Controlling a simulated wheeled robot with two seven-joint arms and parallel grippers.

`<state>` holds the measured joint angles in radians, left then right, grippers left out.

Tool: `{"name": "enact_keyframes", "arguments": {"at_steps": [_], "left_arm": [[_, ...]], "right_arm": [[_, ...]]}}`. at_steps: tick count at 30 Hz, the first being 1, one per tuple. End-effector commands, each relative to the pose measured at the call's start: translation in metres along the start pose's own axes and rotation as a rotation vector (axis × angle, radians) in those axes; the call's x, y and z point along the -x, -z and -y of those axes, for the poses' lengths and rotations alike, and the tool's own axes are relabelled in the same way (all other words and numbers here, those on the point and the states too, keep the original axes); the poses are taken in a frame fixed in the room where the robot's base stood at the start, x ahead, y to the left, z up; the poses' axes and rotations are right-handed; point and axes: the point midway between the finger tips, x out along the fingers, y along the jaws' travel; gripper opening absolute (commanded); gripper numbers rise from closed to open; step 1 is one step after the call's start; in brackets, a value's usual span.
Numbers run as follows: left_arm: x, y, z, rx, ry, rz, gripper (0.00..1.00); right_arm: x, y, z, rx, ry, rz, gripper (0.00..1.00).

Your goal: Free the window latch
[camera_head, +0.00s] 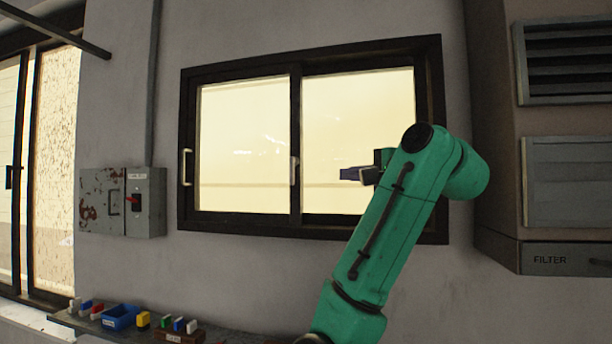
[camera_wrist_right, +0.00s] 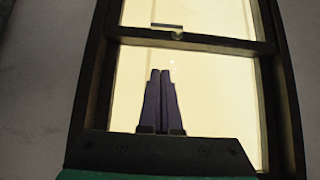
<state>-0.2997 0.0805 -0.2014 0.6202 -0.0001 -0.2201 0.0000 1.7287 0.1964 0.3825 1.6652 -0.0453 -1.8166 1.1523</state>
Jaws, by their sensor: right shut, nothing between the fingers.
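The sliding window (camera_head: 312,229) has a dark frame and two bright panes. A small pale piece, apparently the latch (camera_head: 293,170), sits upright on its middle stile. My right gripper (camera_head: 345,174) is in front of the right pane, to the right of the latch and apart from it. Its dark blue fingers are shut and empty. In the right wrist view, the shut fingers (camera_wrist_right: 160,72) point toward the middle stile (camera_wrist_right: 210,43), where a small pale part of the latch (camera_wrist_right: 178,34) shows. The latch's exact position is hard to tell. My left gripper is out of view.
A pale handle (camera_head: 186,167) is on the window's left side. A grey switch box with a red lever (camera_head: 134,199) hangs left of the window. A shelf below holds a blue tray (camera_head: 120,317) and several coloured blocks. A filter cabinet (camera_head: 562,259) stands at the right.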

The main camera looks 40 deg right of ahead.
Motion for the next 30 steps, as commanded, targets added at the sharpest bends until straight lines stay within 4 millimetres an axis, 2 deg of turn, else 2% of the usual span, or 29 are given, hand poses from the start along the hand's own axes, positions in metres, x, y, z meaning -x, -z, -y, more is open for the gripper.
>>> {"name": "enact_keyframes", "arguments": {"at_steps": [11,14,25,30], "left_arm": [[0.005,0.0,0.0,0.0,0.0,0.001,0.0],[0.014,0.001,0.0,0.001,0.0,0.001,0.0],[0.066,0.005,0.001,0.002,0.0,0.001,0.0],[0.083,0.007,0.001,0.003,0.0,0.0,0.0]], "right_arm": [[-0.005,0.0,0.002,0.0,-0.001,0.001,0.0],[-0.019,0.0,0.004,0.0,-0.003,0.001,0.0],[-0.099,-0.001,0.007,0.001,-0.005,0.001,0.0],[-0.121,-0.021,0.006,0.001,0.0,0.002,0.0]]}}
